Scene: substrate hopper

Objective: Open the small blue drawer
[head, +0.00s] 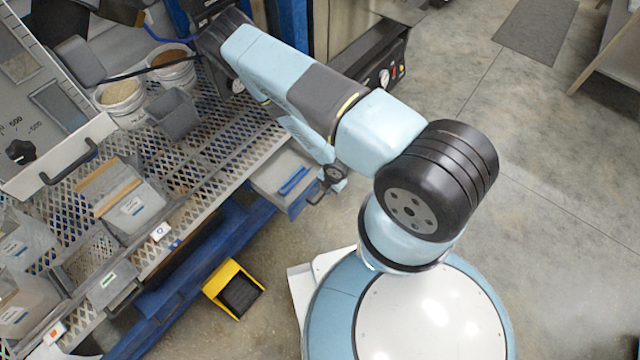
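A small box-shaped drawer unit (277,174) with a pale grey top sits under the right end of the mesh bench. A blue strip lies on its top, and its narrow front face (301,205) is blue. A dark handle shows at that front. My gripper (320,197) is low at the right front corner of the unit, at or very near the handle. My wrist covers part of that corner. The fingers are too small and dark to tell whether they are open, shut or touching the handle. How far the drawer stands out cannot be told.
The mesh bench (215,140) holds tubs, a grey bin (173,113) and several clear containers. A blue beam (205,262) runs along its front. Open concrete floor lies to the right.

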